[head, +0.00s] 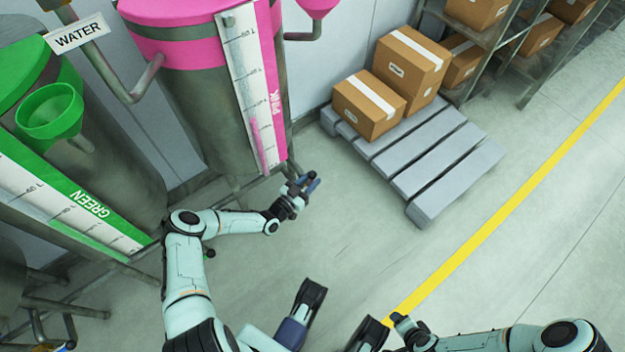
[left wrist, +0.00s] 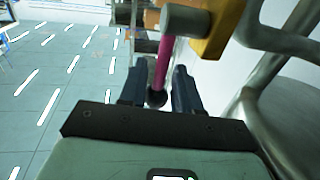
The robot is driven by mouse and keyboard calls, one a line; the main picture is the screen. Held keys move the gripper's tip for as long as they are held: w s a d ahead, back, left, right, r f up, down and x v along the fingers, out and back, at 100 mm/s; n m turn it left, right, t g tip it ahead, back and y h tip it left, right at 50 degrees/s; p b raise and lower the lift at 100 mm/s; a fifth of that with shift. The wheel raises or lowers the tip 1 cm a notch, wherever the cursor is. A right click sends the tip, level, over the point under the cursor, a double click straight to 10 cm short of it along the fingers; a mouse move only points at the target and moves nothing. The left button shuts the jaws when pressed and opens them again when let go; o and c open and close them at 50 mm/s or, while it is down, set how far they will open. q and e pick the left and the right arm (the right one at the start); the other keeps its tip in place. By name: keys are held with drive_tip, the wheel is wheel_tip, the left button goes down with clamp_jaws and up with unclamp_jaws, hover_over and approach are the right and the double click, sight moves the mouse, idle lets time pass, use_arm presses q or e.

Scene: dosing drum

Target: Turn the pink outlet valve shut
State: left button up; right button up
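The pink outlet valve's lever (left wrist: 163,60) shows in the left wrist view, a pink rod with a dark ball knob (left wrist: 157,98) at its end. My left gripper (left wrist: 158,90) is open, with one blue-grey finger on each side of the knob. I see narrow gaps beside the knob and no clear grip. In the head view my left gripper (head: 302,188) is at the lower right of the pink drum (head: 200,100), and it hides the valve there. At the bottom of the head view is the dark end of my right arm (head: 405,328); its finger state is unclear.
The green drum (head: 90,150) stands at left. A pallet (head: 440,170) with cartons (head: 368,105) lies right of the pink drum. A yellow-ended part (left wrist: 215,28) and a grey pipe (left wrist: 275,40) are close to the left fingers. The floor in front is clear.

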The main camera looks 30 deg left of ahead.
use_arm(q)
drive_tip(key=shift+w+d, duration=0.15)
drive_tip(key=shift+w, duration=0.4)
clamp_jaws()
